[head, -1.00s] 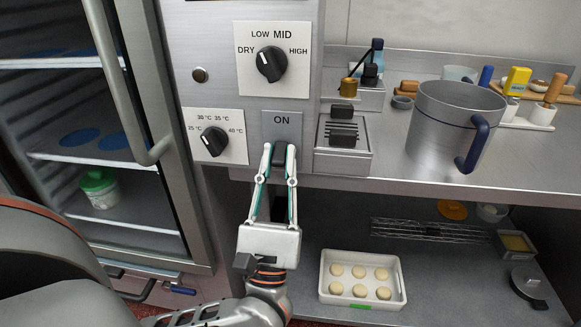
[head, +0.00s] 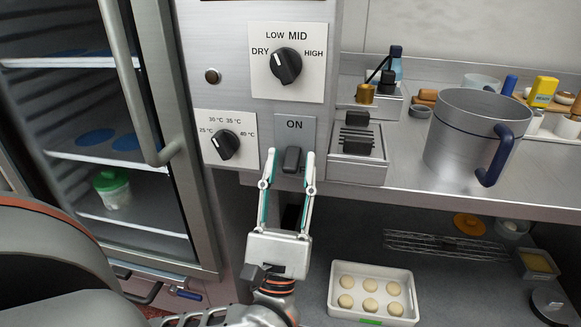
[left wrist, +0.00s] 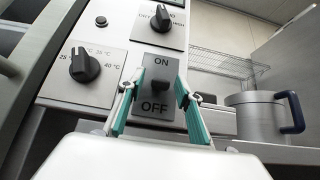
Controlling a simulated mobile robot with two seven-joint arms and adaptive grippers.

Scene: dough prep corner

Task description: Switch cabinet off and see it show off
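The cabinet's switch plate (head: 307,131) has ON above and OFF below, as the left wrist view (left wrist: 155,107) shows. Its dark rocker (head: 291,160) stands out in the middle; which way it is set I cannot tell for sure. It also shows in the left wrist view (left wrist: 160,76). My left gripper (head: 289,157) is open and empty, its fingers to either side of the rocker, with gaps between. The fingers hide OFF in the head view. No lit indicator shows. My right gripper is not in view.
Above is the humidity dial (head: 286,67); to the left is the temperature dial (head: 226,145). The glass door's handle (head: 139,90) stands out at the left. A steel pot (head: 465,139) stands on the counter. A tray of dough balls (head: 336,302) sits below.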

